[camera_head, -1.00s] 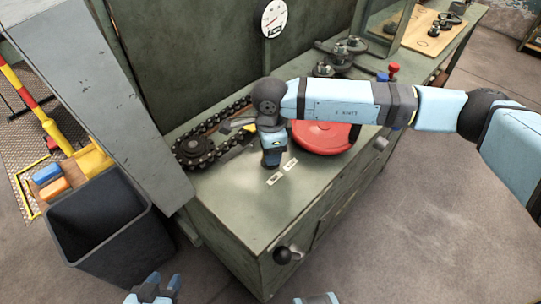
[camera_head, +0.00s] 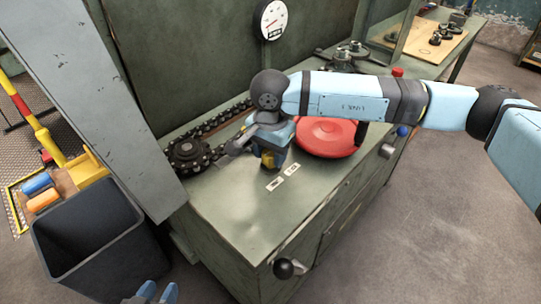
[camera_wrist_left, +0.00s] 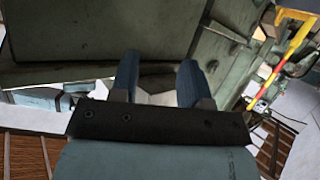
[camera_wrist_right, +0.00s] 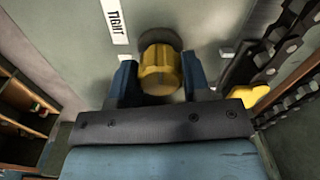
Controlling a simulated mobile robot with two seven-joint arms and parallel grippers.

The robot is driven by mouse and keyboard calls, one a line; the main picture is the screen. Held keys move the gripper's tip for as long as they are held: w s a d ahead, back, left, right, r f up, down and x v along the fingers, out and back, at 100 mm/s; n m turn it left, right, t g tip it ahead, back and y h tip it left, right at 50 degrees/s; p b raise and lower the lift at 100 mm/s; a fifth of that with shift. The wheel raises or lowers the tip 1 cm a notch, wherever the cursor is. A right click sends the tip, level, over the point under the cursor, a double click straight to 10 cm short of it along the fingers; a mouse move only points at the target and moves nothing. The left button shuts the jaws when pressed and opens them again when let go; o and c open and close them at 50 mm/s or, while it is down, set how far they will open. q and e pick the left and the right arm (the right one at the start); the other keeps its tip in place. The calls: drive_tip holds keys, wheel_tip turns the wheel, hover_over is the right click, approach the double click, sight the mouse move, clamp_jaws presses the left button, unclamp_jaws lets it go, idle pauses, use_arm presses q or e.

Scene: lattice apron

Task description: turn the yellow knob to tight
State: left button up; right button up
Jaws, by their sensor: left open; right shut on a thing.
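The yellow knob (camera_wrist_right: 160,70) sits on the green bench top, between the two blue fingers of my right gripper (camera_wrist_right: 160,82) in the right wrist view. The gripper is shut on it. A white label reading TIGHT (camera_wrist_right: 116,20) lies up and to the left of the knob there. In the head view my right gripper (camera_head: 270,157) points down at the bench and mostly hides the knob. Two small white labels (camera_head: 275,183) lie in front of it; their words are too small to read. My left gripper (camera_head: 155,293) is open and empty at the bottom edge; its fingers also show in the left wrist view (camera_wrist_left: 156,80).
A chain on a sprocket (camera_head: 188,150) lies left of my right gripper, and a red round cover (camera_head: 326,140) lies right of it. A black ball handle (camera_head: 284,268) sticks out of the bench front. A dark bin (camera_head: 90,235) stands at left. The bench's front top is clear.

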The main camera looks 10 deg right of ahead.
use_arm(q)
drive_tip(key=shift+w+d+r, duration=0.25)
drive_tip(key=shift+w+r, duration=0.2)
drive_tip(key=shift+r, duration=0.3)
use_arm(e)
drive_tip(key=o, duration=0.9)
use_arm(q)
drive_tip(key=shift+s+f, duration=0.2)
drive_tip(key=shift+f, duration=0.05)
use_arm(e)
drive_tip(key=shift+r, duration=0.1)
use_arm(q)
drive_tip(key=shift+s+a+f+g+p, duration=0.2)
drive_tip(key=shift+s+a+f+p, duration=0.1)
drive_tip(key=shift+f+p, duration=0.2)
drive_tip(key=shift+s+a+f+g+p, duration=0.2)
drive_tip(key=shift+a+f+p, duration=0.1)
drive_tip(key=shift+f+p, duration=0.15)
use_arm(e)
wheel_tip(320, 180, up, 14)
drive_tip(key=shift+f, duration=0.15)
use_arm(q)
drive_tip(key=shift+r, duration=0.15)
